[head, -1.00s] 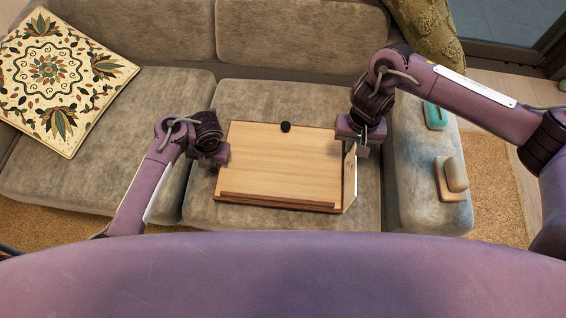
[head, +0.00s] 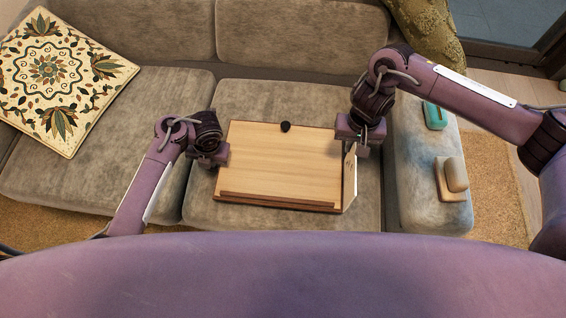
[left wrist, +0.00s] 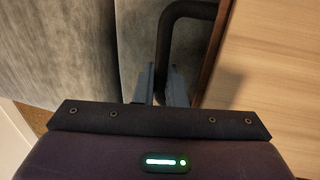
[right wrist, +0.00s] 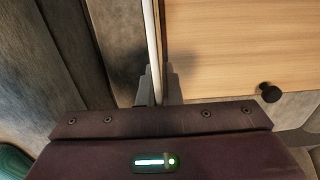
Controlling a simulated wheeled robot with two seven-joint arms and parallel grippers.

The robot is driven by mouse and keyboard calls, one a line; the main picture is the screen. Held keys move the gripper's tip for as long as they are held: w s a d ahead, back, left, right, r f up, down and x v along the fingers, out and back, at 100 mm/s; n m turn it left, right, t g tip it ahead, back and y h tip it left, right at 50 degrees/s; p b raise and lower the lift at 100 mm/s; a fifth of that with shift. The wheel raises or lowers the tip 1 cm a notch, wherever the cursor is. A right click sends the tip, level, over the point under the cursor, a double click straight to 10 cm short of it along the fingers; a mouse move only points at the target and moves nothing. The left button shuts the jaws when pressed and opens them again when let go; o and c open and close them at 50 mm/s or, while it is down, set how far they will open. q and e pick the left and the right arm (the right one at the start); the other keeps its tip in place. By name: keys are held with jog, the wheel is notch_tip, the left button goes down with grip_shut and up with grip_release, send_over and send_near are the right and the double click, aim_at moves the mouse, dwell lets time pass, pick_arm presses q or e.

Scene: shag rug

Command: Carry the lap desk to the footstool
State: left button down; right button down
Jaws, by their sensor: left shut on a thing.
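The lap desk (head: 270,172), a pale wooden board with a darker front lip, lies over the middle sofa cushion. A pale side panel (head: 350,178) stands at its right edge. My left gripper (head: 213,158) is at its left edge; in the left wrist view its fingers (left wrist: 163,85) are shut on the dark bent handle (left wrist: 165,45) there. My right gripper (head: 358,143) is at the right edge; in the right wrist view its fingers (right wrist: 159,88) straddle the panel's thin pale edge (right wrist: 151,30). Whether they grip it is unclear. I cannot make out a footstool.
A small dark object (head: 285,127) sits at the board's back edge. A patterned cushion (head: 60,80) lies on the left seat. The sofa arm (head: 415,185) at right holds a teal item (head: 435,116) and a beige block-like item (head: 452,178). Brown rug shows beyond.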

pick_arm(q)
jog(key=shift+a+r+p, duration=0.1)
jog(key=shift+r+p, duration=2.4)
jog(key=shift+r, duration=0.3)
